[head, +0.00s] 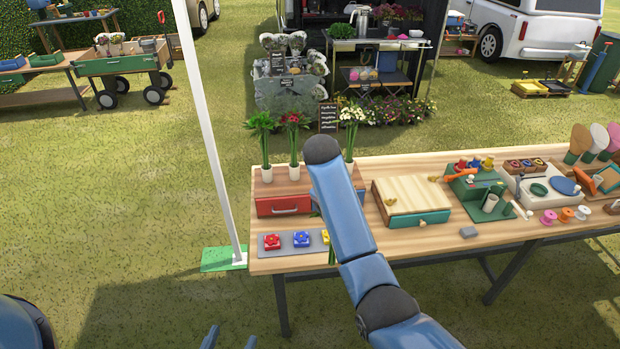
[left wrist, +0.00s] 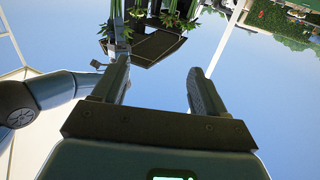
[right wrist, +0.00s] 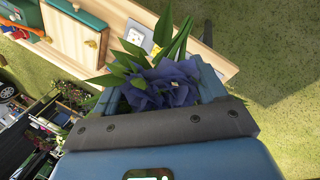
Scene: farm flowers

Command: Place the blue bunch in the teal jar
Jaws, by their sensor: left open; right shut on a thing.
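The blue bunch (right wrist: 165,85) has blue-purple petals and long green leaves. In the right wrist view my right gripper (right wrist: 155,92) is shut on it, with leaves and stems sticking out past the jaws toward the table edge. In the head view that gripper is hidden behind my right arm; a bit of green stem (head: 331,254) shows beside the arm at the table's front edge. I cannot make out a teal jar in any view. My left gripper (head: 228,340) is at the bottom of the head view, away from the table; in the left wrist view its jaws (left wrist: 158,82) are apart and empty.
White vases with green (head: 267,172), red (head: 294,171) and white flowers stand at the table's back left. A red drawer box (head: 283,205), a grey tray (head: 271,249) with coloured pieces and a wood-topped box (head: 411,193) are near my arm. A white pole (head: 207,130) stands left.

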